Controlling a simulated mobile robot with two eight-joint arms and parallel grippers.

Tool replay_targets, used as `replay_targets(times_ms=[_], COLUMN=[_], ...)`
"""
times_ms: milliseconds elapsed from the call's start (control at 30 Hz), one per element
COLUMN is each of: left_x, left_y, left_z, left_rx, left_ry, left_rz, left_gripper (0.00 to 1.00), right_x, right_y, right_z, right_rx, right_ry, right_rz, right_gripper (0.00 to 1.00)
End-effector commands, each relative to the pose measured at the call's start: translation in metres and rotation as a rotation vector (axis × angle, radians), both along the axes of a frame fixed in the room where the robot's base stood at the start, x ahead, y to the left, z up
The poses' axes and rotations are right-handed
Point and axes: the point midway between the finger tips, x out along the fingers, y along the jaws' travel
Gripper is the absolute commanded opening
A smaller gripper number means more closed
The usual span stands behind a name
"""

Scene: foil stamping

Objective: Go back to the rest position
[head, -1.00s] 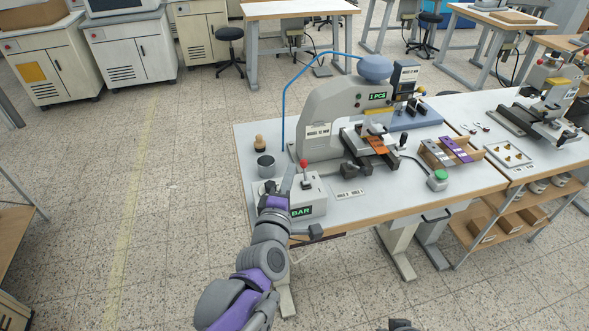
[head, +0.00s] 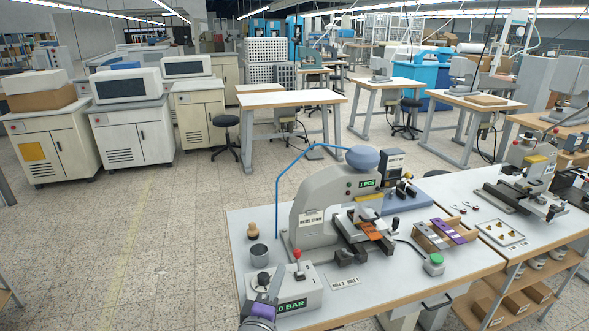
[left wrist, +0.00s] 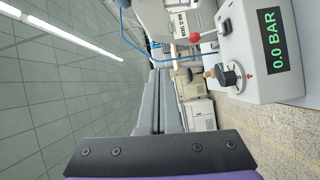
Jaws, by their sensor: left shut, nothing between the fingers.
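My left gripper (head: 277,274) is at the bottom of the head view, in front of the grey pressure box (head: 300,292) with a red-knobbed lever. It is shut and empty; its two grey fingers lie together in the left wrist view (left wrist: 158,82). In that view the pressure box (left wrist: 258,85) is at the right, apart from the fingers, and its display reads 0.0 BAR. The foil stamping press (head: 325,205) stands behind the box on the white table (head: 385,275). My right gripper is not in view.
A grey cup (head: 259,256) and a wooden-handled stamp (head: 253,231) stand left of the press. A green button (head: 435,260) and a wooden rack (head: 446,234) of bars are to its right. Open floor (head: 150,240) lies left of the table.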

Motion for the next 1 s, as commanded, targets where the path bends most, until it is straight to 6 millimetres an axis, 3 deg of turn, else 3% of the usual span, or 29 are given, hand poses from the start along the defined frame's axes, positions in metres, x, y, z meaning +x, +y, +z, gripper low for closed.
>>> replay_targets(times_ms=[167, 300, 400, 533, 667, 1000], left_x=[-0.048, -0.109, -0.154, -0.197, -0.217, -0.217], left_y=[0.021, 0.059, 0.09, 0.119, 0.132, 0.132], left_z=[-0.028, -0.071, -0.096, -0.115, -0.122, -0.123], left_rx=[0.465, 0.886, 1.109, 1.273, 1.336, 1.339], left_ry=[0.164, 0.367, 0.513, 0.649, 0.712, 0.714], left_rz=[-0.165, -0.35, -0.478, -0.599, -0.659, -0.661], left_gripper=[0.0, 0.0, 0.0, 0.0, 0.0, 0.0], right_x=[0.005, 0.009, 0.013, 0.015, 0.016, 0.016], right_y=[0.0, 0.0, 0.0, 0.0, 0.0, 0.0], right_z=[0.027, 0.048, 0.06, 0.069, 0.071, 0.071], right_rx=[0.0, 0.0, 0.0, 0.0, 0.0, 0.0], right_ry=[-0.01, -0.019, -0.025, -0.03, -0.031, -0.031], right_rz=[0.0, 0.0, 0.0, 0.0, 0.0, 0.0], right_gripper=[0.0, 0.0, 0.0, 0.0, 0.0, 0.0])
